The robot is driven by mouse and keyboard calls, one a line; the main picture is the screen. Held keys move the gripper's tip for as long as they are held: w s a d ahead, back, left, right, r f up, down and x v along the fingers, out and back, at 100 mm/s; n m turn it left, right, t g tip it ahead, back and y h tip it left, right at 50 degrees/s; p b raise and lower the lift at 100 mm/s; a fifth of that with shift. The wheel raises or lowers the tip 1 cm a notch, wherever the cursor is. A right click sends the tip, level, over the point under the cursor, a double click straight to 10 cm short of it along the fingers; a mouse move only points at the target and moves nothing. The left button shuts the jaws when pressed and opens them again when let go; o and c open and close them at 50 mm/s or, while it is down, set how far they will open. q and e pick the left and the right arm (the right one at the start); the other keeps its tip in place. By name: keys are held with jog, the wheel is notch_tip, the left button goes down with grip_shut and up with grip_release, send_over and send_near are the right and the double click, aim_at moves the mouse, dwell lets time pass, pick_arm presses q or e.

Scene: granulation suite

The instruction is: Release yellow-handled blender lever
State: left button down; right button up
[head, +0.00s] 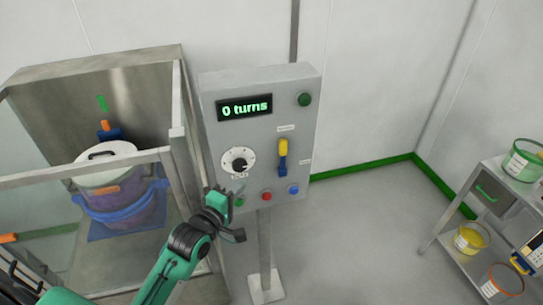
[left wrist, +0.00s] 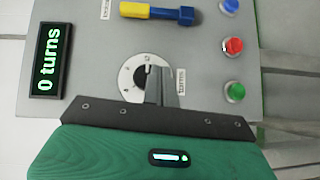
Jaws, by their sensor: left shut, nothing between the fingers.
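The yellow-handled lever (head: 283,157) is on the right part of the grey control panel (head: 215,130), its yellow end up and its blue part below. It also shows in the left wrist view (left wrist: 157,12), lying sideways along the top of the picture. My left gripper (head: 238,189) is in front of the panel's lower left, below and left of the lever and apart from it. In the left wrist view its fingers (left wrist: 161,88) are shut and empty, overlapping the dial (left wrist: 133,78). My right gripper is not in view.
The panel display (head: 244,107) reads "0 turns". Green, red (head: 266,196) and blue (head: 293,189) buttons line the panel's lower edge. A glass-and-metal enclosure (head: 176,110) with a lidded drum (head: 105,165) stands left. A shelf cart (head: 465,205) is at right; floor between is clear.

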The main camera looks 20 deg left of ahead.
aim_at(279, 146)
pick_arm(q)
jog(key=shift+n+t, duration=0.3)
jog(key=r, duration=0.2)
jog(key=s+r, duration=0.1)
jog(key=r, duration=0.1)
jog(key=shift+d+r, duration=0.15)
jog(key=shift+d, duration=0.05)
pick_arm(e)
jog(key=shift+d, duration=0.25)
pick_arm(q)
jog(key=shift+w, duration=0.1)
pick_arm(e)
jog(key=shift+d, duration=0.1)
pick_arm(q)
jog(key=shift+w, duration=0.1)
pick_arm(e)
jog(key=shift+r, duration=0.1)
